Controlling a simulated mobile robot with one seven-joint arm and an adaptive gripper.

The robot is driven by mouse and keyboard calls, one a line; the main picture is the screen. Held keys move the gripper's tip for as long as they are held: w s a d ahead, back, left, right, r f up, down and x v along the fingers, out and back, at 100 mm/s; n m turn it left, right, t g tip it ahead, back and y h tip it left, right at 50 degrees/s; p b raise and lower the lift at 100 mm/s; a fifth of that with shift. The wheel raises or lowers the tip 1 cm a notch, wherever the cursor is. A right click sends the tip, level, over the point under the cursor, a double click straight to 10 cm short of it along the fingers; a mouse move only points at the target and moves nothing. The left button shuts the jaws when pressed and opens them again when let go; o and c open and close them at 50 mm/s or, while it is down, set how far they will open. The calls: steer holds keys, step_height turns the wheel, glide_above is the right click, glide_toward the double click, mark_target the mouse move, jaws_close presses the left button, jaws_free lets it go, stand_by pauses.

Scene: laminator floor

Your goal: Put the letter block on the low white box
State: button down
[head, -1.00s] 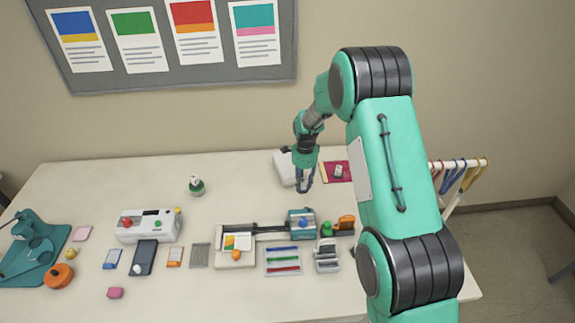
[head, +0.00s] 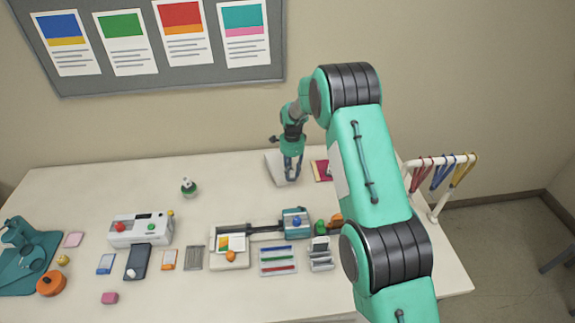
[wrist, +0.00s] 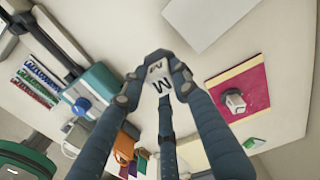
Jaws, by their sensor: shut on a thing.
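The letter block (wrist: 157,74) is a small white cube with dark letters, an M on one face and another letter on the face beside it. My gripper (wrist: 154,86) is shut on it, with a dark blue finger on each side. In the head view my gripper (head: 292,178) points down in front of the low white box (head: 273,168), and the block is too small to make out there. The white box also shows as a pale plain surface in the wrist view (wrist: 208,18), beyond and to the right of the block, apart from it.
A rack with coloured straps (head: 440,172) is farther right. The back left table is mostly clear.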

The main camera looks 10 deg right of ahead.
steer(key=shift+w+a+f, duration=0.1)
steer(key=shift+w+a, duration=0.05)
steer(key=shift+w, duration=1.3)
steer(key=shift+w+a+f, duration=0.1)
steer(key=shift+w+f, duration=0.05)
steer(key=shift+w, duration=1.35)
steer(key=shift+w+a+f, duration=0.1)
steer(key=shift+w+a, duration=0.05)
steer(key=shift+w, duration=1.3)
steer(key=shift+f, duration=0.15)
steer(key=shift+f+p, duration=0.45)
steer(key=shift+f, duration=1.15)
steer(key=shift+f, duration=0.1)
steer(key=c, duration=1.3)
jaws_free()
steer(key=shift+c, duration=0.2)
step_height(320, 180, up, 12)
steer(key=shift+b, duration=0.35)
steer(key=shift+s, duration=0.1)
